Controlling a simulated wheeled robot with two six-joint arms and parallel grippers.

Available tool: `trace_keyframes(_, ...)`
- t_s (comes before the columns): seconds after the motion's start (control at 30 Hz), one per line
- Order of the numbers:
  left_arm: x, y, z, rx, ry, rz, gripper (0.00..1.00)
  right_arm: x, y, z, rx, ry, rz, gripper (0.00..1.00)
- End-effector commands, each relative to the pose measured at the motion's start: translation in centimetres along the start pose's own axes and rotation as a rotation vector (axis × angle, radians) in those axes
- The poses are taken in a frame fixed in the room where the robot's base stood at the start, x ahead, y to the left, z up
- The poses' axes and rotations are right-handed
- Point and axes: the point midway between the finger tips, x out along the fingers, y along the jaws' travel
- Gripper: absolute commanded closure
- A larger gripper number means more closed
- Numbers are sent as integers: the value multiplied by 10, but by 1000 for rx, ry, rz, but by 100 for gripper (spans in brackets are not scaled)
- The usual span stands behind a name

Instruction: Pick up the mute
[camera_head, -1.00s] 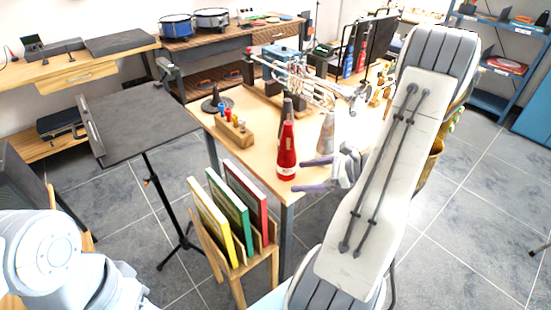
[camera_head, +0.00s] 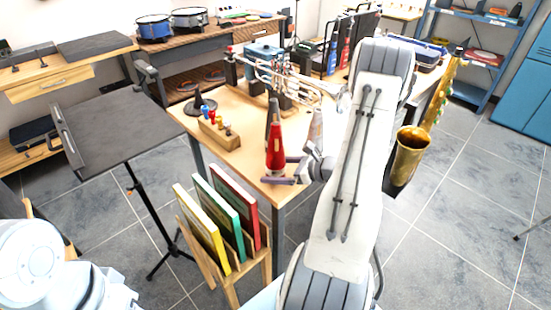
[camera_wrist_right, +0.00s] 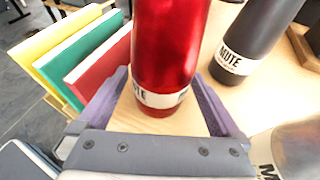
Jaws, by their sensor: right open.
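A red mute (camera_head: 276,152) with a white label band stands upright near the front corner of the wooden table (camera_head: 240,160). My right gripper (camera_head: 277,170) is open, with one finger on each side of the red mute's lower part. In the right wrist view the red mute (camera_wrist_right: 168,45) stands between the fingers (camera_wrist_right: 160,85); I cannot tell whether they touch it. A black mute (camera_wrist_right: 250,40) stands just behind it, and a silver-grey mute (camera_wrist_right: 292,148) stands close to the gripper's right side. My left arm shows at lower left, but its gripper is out of view.
A wooden block with small coloured bottles (camera_head: 220,131) and a trumpet (camera_head: 285,78) lie farther back on the table. A rack of coloured folders (camera_head: 222,222) stands in front, a music stand (camera_head: 110,130) at left, and a saxophone (camera_head: 410,150) at right.

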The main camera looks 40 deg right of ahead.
Motion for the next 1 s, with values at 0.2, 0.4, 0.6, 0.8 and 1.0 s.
trace_keyframes(0.2, 0, 0, 0, 0, 0, 0, 50, 7, -1, 0, -1, 1, -2, 0)
trace_keyframes(0.4, 0, 0, 0, 0, 0, 0, 50, 6, -1, -1, 0, 1, -2, 34)
trace_keyframes(0.6, 0, 0, 0, 0, 0, 0, 50, 6, -1, 0, -1, 0, -3, 88)
trace_keyframes(0.8, 0, 0, 0, 0, 0, 0, 50, 6, -1, 0, -1, 0, -3, 88)
trace_keyframes(1.0, -2, 0, 0, 0, 0, 0, 50, 0, -1, 14, -4, 0, -3, 88)
